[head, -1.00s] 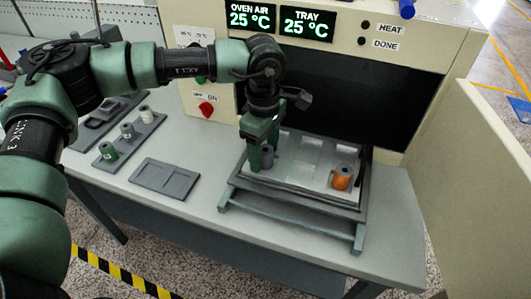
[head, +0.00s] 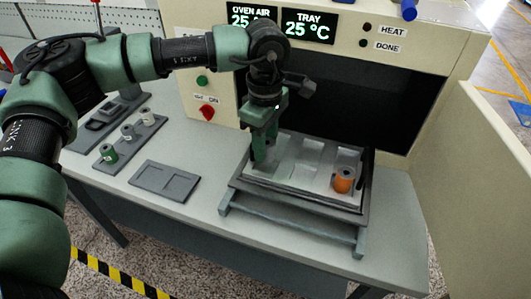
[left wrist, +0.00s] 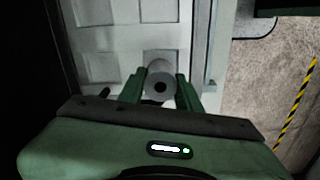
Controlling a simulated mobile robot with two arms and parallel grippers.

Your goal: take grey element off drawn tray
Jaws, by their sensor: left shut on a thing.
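My left gripper (head: 262,160) is above the left part of the drawn tray (head: 300,172) in the head view. In the left wrist view its fingers (left wrist: 160,88) are shut on the grey element (left wrist: 160,82), a round piece with a dark centre hole. In the head view the fingers mostly hide the element. An orange element (head: 343,180) stands on the tray's right side. The tray's other shallow pockets look empty. My right gripper is not in view.
The oven opening (head: 350,100) is dark behind the tray, with its door (head: 470,170) open at right. A grey plate with recesses (head: 165,180) lies left of the tray. A rack (head: 130,142) with green, grey and white spools stands farther left.

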